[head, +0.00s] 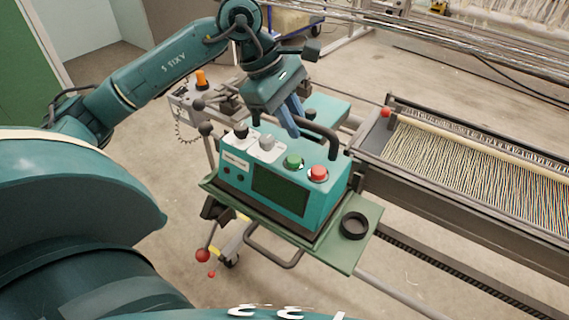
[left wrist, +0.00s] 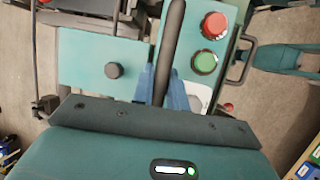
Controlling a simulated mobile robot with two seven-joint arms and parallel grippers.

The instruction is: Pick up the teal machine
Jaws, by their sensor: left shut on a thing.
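The teal machine (head: 233,182) is a boxy unit with a dark screen, a green button, a red button, dark knobs and a black top handle (head: 318,135). It rests on a green tray (head: 348,245). My left gripper (head: 295,128) comes down from above with blue fingers and is shut on the black handle. In the left wrist view the handle (left wrist: 172,45) runs between the blue fingers, with the red button (left wrist: 214,25) and green button (left wrist: 205,62) beside it. I cannot tell a gap between machine and tray. My right gripper is not in view.
A black ring (head: 354,226) lies on the tray's right corner. A loom bed with many threads (head: 480,165) stands at the right. A teal plate with a dark knob (left wrist: 114,70) lies behind the machine. A red-knobbed lever (head: 203,256) hangs below the tray. Open floor lies at the lower right.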

